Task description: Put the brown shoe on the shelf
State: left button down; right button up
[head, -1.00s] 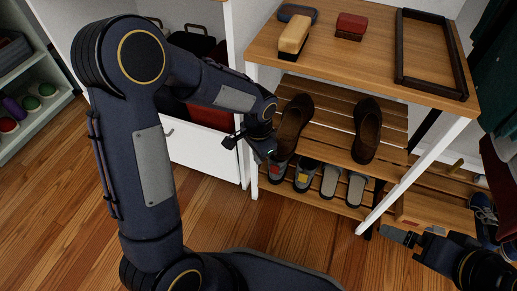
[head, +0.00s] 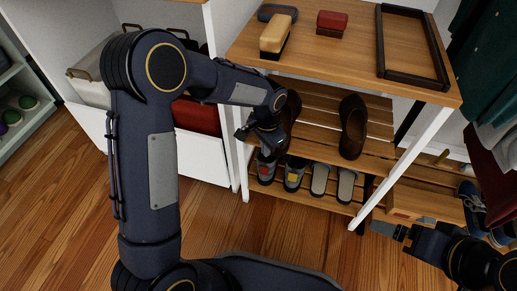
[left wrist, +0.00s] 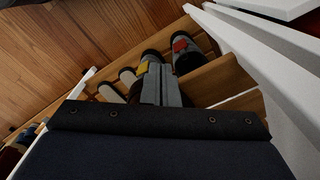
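Two brown shoes are on the upper slatted shelf under the bench top. The right one (head: 353,127) is in plain sight. The left one (head: 291,111) is partly hidden behind my left wrist. My left gripper (head: 258,139) is at the left front edge of that shelf, beside the left shoe. In the left wrist view its fingers (left wrist: 160,80) look close together, with no brown shoe visible between them. My right gripper (head: 390,230) is low at the right, away from the shoes; its finger gap is unclear.
The lower shelf holds several grey shoes and slippers (head: 319,179). The wooden top (head: 350,55) carries brushes, a red box (head: 332,22) and a dark frame tray (head: 441,68). A white leg (head: 421,142) stands right of the shelves. A white cabinet (head: 200,157) stands left.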

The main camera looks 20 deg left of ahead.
pick_arm(q)
jog(key=shift+w+d, duration=0.25)
jog(key=shift+w, duration=0.05)
